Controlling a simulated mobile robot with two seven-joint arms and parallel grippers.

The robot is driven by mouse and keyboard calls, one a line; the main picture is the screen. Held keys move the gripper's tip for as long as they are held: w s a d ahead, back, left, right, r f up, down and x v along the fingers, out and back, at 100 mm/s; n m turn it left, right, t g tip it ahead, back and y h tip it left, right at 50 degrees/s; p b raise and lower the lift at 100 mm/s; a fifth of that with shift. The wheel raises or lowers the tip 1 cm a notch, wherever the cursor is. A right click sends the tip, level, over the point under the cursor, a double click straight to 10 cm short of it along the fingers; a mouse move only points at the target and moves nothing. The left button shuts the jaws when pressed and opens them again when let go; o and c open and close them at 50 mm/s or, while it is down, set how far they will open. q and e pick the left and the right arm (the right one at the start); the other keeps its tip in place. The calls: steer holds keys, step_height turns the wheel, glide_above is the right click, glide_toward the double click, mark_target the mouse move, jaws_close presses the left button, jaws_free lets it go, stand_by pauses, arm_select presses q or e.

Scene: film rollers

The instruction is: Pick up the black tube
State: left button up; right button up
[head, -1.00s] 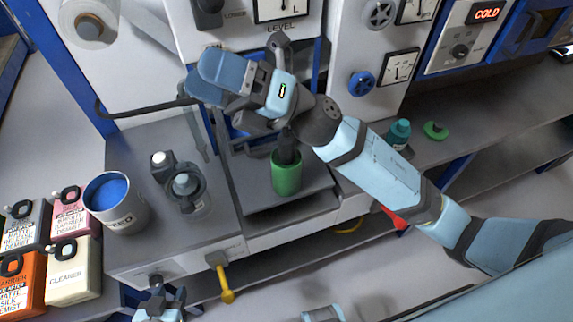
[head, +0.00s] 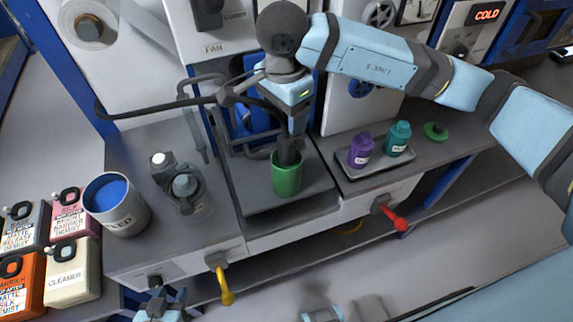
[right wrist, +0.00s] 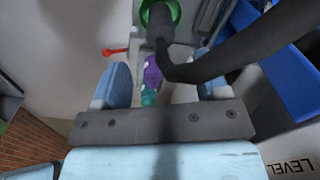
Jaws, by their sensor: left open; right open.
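The black tube (head: 289,152) stands in a green cup (head: 287,178) on the middle tray. In the right wrist view the tube (right wrist: 163,50) rises from the green cup (right wrist: 160,12), bends, and runs off to the upper right. My right gripper (head: 292,125) is right over the cup, close above the tube's upright part. In the right wrist view its two blue fingers stand apart, with the tube's bend in front of the gap. I cannot tell whether they touch it. My left gripper (head: 160,305) is open, low at the bottom edge, away from the tube.
A purple bottle (head: 361,150) and a teal bottle (head: 398,138) stand on a tray to the right. A tin of blue paint (head: 115,205) and several canisters are on the left. A red-knobbed lever (head: 396,218) and a yellow lever (head: 224,287) stick out in front.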

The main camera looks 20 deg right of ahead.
mark_target(286, 137)
step_height(286, 137, down, 4)
steer(key=shift+f, duration=0.2)
steer(key=f, duration=0.1)
steer(key=f+p, duration=0.1)
steer(key=f, duration=0.2)
steer(key=shift+d+f, duration=0.1)
steer(key=shift+d, duration=0.2)
steer(key=shift+f, duration=0.5)
steer(key=c, duration=1)
steer(key=shift+r, duration=0.15)
